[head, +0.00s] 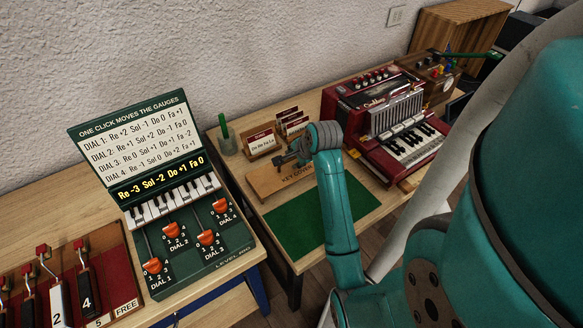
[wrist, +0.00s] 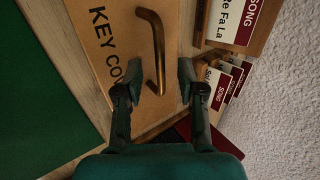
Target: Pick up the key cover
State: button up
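The key cover (head: 266,184) is a flat wooden board lettered "KEY COVER". It lies on the table between the song card holders and the green mat. In the wrist view the key cover (wrist: 100,50) carries a bronze bar handle (wrist: 156,50). My gripper (head: 290,161) is above the board in the head view. In the wrist view my gripper (wrist: 158,78) is open, with one finger on each side of the handle's near end. Whether the fingers touch the handle cannot be told. The head view hides part of the board behind my gripper and arm.
Song card holders (head: 262,140) stand close behind the board; they also show in the wrist view (wrist: 238,20). A green mat (head: 300,225) lies in front. A red accordion-like instrument (head: 385,110) stands right, and a green dial panel (head: 200,245) left.

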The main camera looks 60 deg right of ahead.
jog(key=shift+w+d+f, duration=0.15)
jog(key=shift+w+f, duration=0.05)
jog(key=shift+f, duration=0.2)
grip_shut()
jog(key=shift+r, duration=0.15)
